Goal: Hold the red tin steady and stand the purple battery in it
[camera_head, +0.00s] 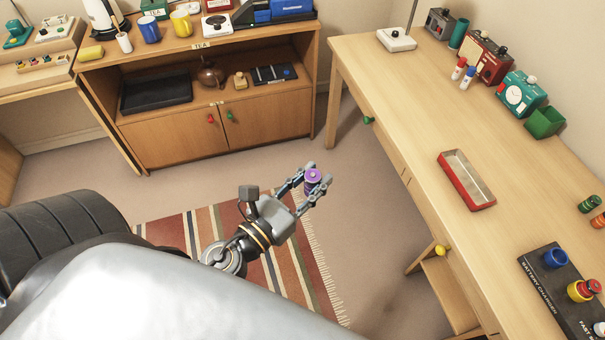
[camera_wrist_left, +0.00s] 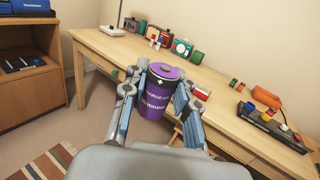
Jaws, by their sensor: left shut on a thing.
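The purple battery (camera_head: 313,177) is upright between the fingers of my left gripper (camera_head: 308,184), which is shut on it in the air over the floor, left of the desk. In the left wrist view the purple battery (camera_wrist_left: 160,92) fills the space between the fingertips of my left gripper (camera_wrist_left: 160,100), with its lettering and plus sign showing. The red tin (camera_head: 466,180) is a shallow, open rectangular tray lying on the desk, and it looks empty. A part of the tin (camera_wrist_left: 201,94) shows beside the right finger in the wrist view. My right gripper is not in view.
The desk (camera_head: 400,105) has clear wood around the tin. A black battery charger (camera_head: 548,264) with several batteries sits at the near right. A low cabinet (camera_head: 262,135) stands behind.

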